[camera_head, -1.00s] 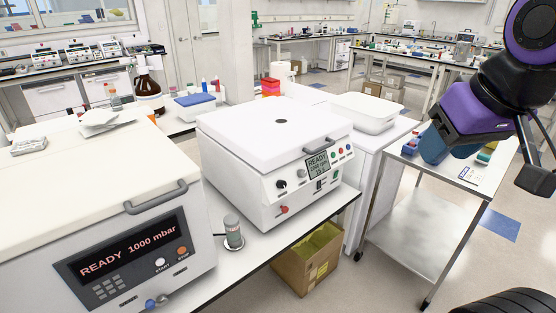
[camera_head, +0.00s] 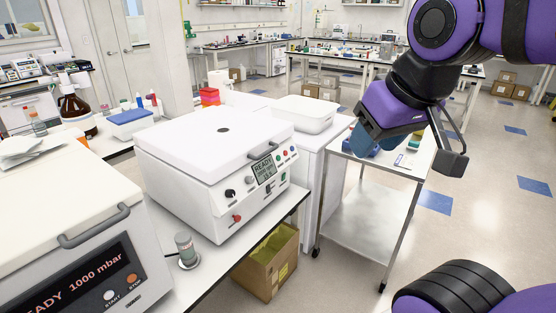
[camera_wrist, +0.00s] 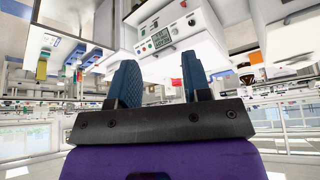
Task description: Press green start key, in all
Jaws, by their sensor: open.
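The white benchtop machine (camera_head: 205,165) stands mid-left in the head view, its lid shut and its screen (camera_head: 263,169) reading READY. A second machine (camera_head: 60,235) at lower left reads READY 1000 mbar and has a white START key (camera_head: 109,295) and an orange STOP key. My gripper (camera_head: 385,135) hangs over the cart, right of the white machine and apart from it. Its blue fingers (camera_wrist: 158,85) are open and empty.
A steel cart (camera_head: 350,225) with small items on top stands under my gripper. A white tub (camera_head: 305,110) sits behind the white machine. A small canister (camera_head: 186,248) stands at the bench edge, and a cardboard box (camera_head: 268,265) is below.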

